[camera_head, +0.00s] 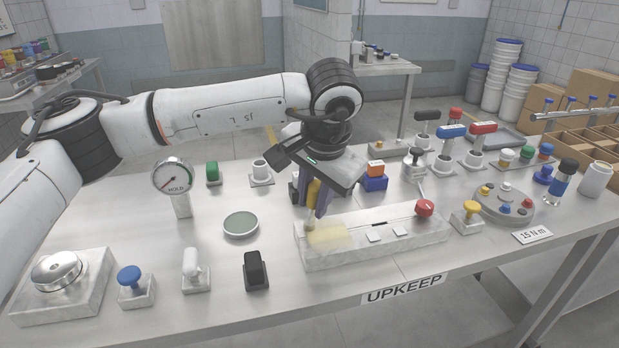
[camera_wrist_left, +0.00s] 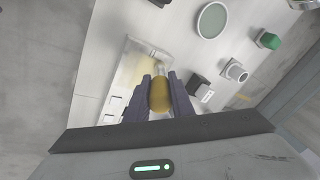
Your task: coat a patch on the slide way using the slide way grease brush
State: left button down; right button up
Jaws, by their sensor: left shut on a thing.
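My left gripper (camera_head: 316,196) is shut on the slide way grease brush (camera_head: 312,193), which has a yellow handle. The brush points down, with its tip at the left end of the slide way (camera_head: 410,239), a pale block near the table's front edge. A yellowish patch (camera_head: 328,235) shows on the block's top just under the tip. In the left wrist view the brush handle (camera_wrist_left: 160,95) sits between the fingers (camera_wrist_left: 160,98), over the yellowish end of the block. Whether the bristles touch the surface is hard to tell. My right gripper is not in view.
A round dish with a grey-green face (camera_head: 240,223) lies left of the slide way. A black knob (camera_head: 255,270) and a white one (camera_head: 193,270) stand at the front. A red knob (camera_head: 425,207) is at the block's right end. A dial gauge (camera_head: 172,177) stands further left.

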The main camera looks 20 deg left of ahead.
pick_arm(q)
jog(key=shift+s+a, duration=0.25)
jog(key=shift+a, duration=0.15)
notch_tip(320, 180, up, 3)
jog(key=shift+f+p, duration=0.15)
jog(key=shift+p, duration=0.65)
jog(key=shift+d+r+p, duration=0.1)
jog(key=shift+r+p, duration=0.45)
jog(key=shift+r, duration=0.15)
jog(key=shift+r+p, duration=1.5)
jog(key=shift+r, duration=0.55)
jog(key=shift+f, duration=0.15)
